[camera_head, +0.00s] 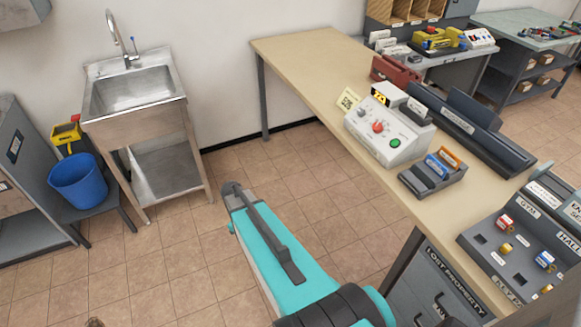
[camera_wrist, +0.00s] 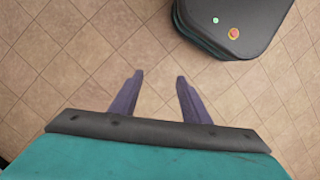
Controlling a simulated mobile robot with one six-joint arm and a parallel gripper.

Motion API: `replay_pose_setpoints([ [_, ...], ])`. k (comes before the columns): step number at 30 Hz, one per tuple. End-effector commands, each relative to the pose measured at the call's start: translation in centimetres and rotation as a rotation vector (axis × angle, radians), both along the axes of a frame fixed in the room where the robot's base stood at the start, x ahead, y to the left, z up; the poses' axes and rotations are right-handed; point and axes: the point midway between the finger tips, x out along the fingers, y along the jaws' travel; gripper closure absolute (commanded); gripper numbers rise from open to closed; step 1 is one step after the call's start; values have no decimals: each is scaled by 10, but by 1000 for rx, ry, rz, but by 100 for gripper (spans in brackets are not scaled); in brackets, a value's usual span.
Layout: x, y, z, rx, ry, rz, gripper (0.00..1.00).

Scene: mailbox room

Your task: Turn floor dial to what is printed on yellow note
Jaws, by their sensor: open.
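A white control box (camera_head: 388,134) stands on the long tan table. A red dial (camera_head: 378,127) sits on its sloped front, with small marks around it that are too small to read. A green button (camera_head: 395,143) is to the dial's lower right. A pale yellow note (camera_head: 347,99) stands at the box's left rear; its print is too small to read. My gripper (camera_wrist: 157,80) is open and empty, its two dark fingers apart over the tiled floor. In the head view my teal arm is low, left of the table and well away from the dial.
The tan table (camera_head: 310,58) also bears a dark card holder (camera_head: 432,176), a long dark tray (camera_head: 455,125) and a key rack (camera_head: 520,245). A steel sink (camera_head: 135,95) and blue bucket (camera_head: 78,183) stand at left. Tiled floor between sink and table is clear.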

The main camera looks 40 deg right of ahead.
Motion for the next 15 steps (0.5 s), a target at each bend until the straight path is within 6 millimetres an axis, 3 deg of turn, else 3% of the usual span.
replay_pose_setpoints([
  [1,-16,19,-13,2,17,-18,57],
  [6,-58,68,-45,-2,62,-98,57],
  [15,-146,138,-88,-38,152,-241,57],
])
